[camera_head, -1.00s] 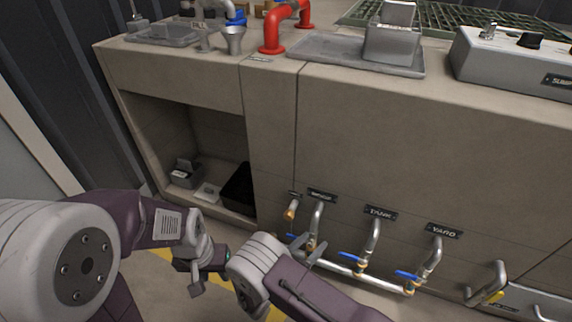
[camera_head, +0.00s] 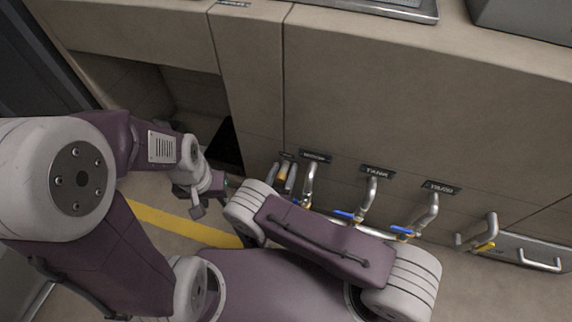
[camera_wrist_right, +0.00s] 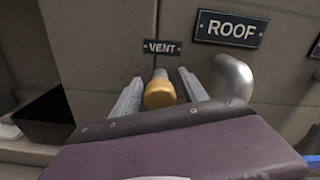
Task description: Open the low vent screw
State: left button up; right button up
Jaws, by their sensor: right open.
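The vent screw (camera_wrist_right: 160,92) is a brass-coloured knob low on the cabinet front, under a small VENT label (camera_wrist_right: 163,46). It also shows in the head view (camera_head: 281,173). My right gripper (camera_wrist_right: 158,88) is open, with one finger on each side of the knob. Small gaps show between the fingers and the knob, and nothing is gripped. In the head view my right gripper (camera_head: 282,177) reaches up to the knob, with its wrist partly hidden behind my arm. My left gripper (camera_head: 207,200) hangs to the left, away from the panel; its jaws are too unclear to read.
A bent ROOF pipe (camera_wrist_right: 233,76) stands close to the right of my right gripper. More pipes with blue handles, TANK (camera_head: 371,196) and YARD (camera_head: 424,214), follow to the right. An open cabinet recess (camera_head: 196,100) lies to the left.

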grip_shut()
